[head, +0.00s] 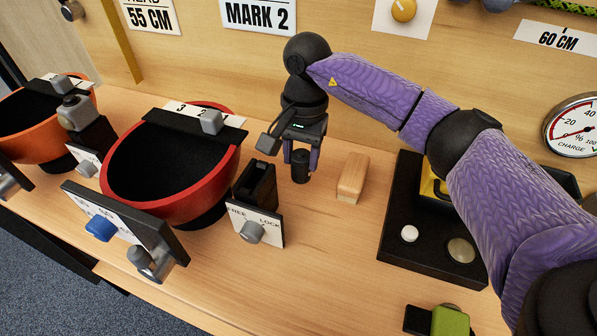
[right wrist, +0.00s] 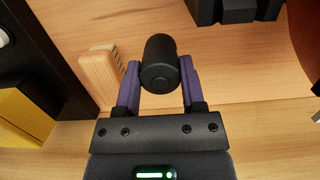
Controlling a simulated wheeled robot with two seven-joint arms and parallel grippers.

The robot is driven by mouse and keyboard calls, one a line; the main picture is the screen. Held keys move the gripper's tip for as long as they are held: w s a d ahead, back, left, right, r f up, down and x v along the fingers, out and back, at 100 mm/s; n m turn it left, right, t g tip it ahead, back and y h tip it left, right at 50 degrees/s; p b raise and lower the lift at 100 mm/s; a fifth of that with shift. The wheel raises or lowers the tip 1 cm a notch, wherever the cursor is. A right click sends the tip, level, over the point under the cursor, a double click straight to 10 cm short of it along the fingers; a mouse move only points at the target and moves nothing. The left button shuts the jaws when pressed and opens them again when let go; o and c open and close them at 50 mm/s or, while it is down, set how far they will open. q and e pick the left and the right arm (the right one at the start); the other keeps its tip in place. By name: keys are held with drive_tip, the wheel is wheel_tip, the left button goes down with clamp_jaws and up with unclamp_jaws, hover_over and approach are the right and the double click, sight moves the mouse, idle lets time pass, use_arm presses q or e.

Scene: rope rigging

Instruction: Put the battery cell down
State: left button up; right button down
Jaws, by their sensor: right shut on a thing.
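The battery cell (head: 300,167) is a short black cylinder, held upright at or just above the wooden bench; I cannot tell if its lower end touches. My right gripper (head: 301,152) is shut on it, between the red bowl and a wooden block. In the right wrist view the cell (right wrist: 160,64) sits between the two purple fingers of the gripper (right wrist: 160,80), with its round black end facing the camera. My left gripper is not in view.
A FREE/LOCK panel (head: 255,222) and red bowl (head: 122,190) stand left. A black tray (head: 400,255) with buttons lies right. The bench in front of the cell (head: 320,240) is bare.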

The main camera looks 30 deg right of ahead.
sight(301, 173)
wheel_tip(301, 173, down, 4)
drive_tip(key=shift+r+b, duration=0.1)
drive_tip(key=shift+b, duration=0.4)
drive_tip(key=shift+f, duration=0.3)
drive_tip(key=shift+r, duration=0.15)
drive_tip(key=shift+c, duration=1)
unclamp_jaws()
